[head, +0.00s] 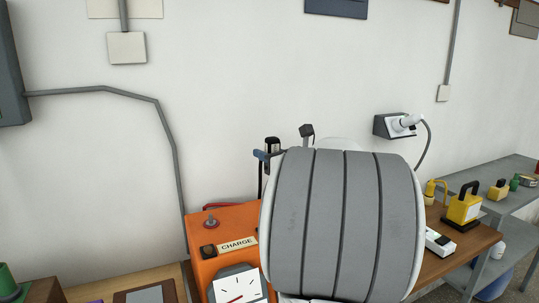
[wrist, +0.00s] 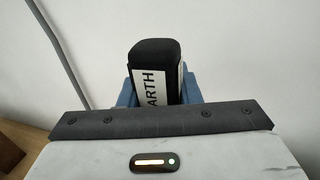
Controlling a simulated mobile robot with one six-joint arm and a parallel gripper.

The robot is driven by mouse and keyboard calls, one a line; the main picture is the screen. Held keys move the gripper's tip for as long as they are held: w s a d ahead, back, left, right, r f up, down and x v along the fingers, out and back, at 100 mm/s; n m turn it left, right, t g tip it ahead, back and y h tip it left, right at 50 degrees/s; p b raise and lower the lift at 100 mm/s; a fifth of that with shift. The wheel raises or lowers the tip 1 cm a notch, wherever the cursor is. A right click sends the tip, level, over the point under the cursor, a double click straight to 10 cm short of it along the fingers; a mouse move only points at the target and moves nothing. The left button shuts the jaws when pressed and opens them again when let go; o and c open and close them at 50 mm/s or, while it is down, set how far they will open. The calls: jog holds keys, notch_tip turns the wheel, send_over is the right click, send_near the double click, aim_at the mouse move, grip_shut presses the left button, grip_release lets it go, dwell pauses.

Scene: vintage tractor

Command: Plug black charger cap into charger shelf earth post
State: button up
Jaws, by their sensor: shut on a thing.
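The black charger cap (wrist: 153,70) has a white label reading "ARTH", its first letter cut off. It stands upright between the blue fingers of my gripper (wrist: 160,88) in the wrist view, shut on it. In the head view the cap (head: 271,143) shows small and dark above the orange charger (head: 228,226), beside the blue fingertips of my gripper (head: 267,156). My grey arm link hides much of the gripper and the area behind it. I cannot make out the earth post in either view.
A wall socket (head: 393,126) with a white plug and cable is at right. A yellow padlock-shaped item (head: 464,208) and a white power strip (head: 439,242) are on the wooden bench.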

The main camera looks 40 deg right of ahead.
jog(key=shift+r+p, duration=1.55)
jog(key=shift+r, duration=0.65)
